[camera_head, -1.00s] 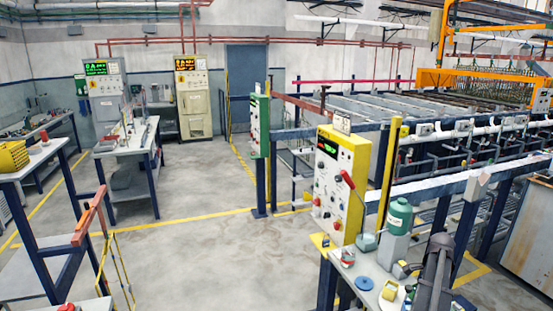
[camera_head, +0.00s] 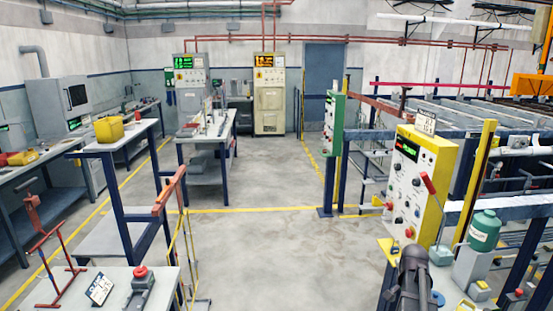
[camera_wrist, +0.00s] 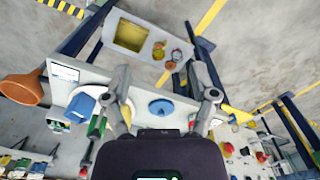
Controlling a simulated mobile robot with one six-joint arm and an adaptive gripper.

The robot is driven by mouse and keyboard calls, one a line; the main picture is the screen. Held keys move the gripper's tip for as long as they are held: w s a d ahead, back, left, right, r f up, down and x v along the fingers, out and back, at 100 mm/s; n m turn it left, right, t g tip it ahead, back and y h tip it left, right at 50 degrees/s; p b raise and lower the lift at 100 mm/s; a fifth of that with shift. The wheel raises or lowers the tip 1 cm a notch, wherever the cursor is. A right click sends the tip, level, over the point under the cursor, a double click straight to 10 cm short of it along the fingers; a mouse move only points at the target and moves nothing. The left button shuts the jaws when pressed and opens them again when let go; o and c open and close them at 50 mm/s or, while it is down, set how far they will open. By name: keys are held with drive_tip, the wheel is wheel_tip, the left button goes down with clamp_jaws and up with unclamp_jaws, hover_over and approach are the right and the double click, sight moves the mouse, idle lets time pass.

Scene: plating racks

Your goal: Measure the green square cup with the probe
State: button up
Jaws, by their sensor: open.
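My gripper (camera_wrist: 162,82) is open in the wrist view, with its two grey fingers spread apart and nothing held between them. Below it is a light worktop (camera_wrist: 75,73) with a blue round disc (camera_wrist: 161,108) seen between the fingers. A green item (camera_wrist: 97,126) shows beside the left finger, partly hidden; I cannot tell whether it is the green square cup. I cannot make out the probe in either view. In the head view my dark arm stands at the bottom right, and the gripper is not clearly seen there.
A green canister (camera_head: 485,229) stands beside the yellow control panel (camera_head: 419,187) at the right. A yellow bin (camera_head: 109,129) sits on a left bench. A red button box (camera_head: 141,284) is on the front left table. The middle floor (camera_head: 265,250) is clear. A brown funnel (camera_wrist: 22,88) shows in the wrist view.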

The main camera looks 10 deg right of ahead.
drive_tip(key=a+f+n+b, duration=0.2)
drive_tip(key=a+n, duration=0.4)
drive_tip(key=a, duration=1.2)
drive_tip(key=a+f+n+b, duration=0.3)
drive_tip(key=a+n, duration=0.4)
drive_tip(key=a, duration=1.1)
drive_tip(key=shift+f+n, duration=0.15)
drive_tip(key=shift+n, duration=0.15)
drive_tip(key=shift+c, duration=0.2)
drive_tip(key=shift+c, duration=1)
